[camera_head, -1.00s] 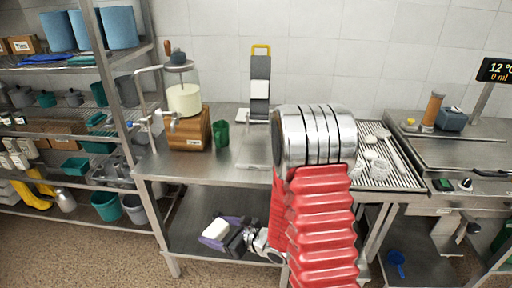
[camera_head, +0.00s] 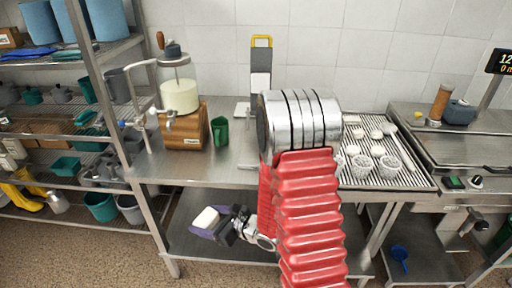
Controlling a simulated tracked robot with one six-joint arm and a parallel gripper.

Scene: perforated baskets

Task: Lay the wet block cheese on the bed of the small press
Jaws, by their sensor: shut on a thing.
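The white block cheese (camera_head: 207,217) is at lower left of centre, in front of the table and below its top. The small press (camera_head: 261,68) seems to be the upright grey piece with a yellow handle and a pale plate, standing at the back of the table by the wall. My red and silver arm hides its lower right part, and most of its bed cannot be made out.
A glass jar of white liquid (camera_head: 179,96) on a wooden block (camera_head: 184,129) and a green mug (camera_head: 220,131) stand on the table's left. A ribbed drain board (camera_head: 400,180) with small white cheeses and baskets (camera_head: 389,166) is at right. Shelving (camera_head: 98,100) stands left.

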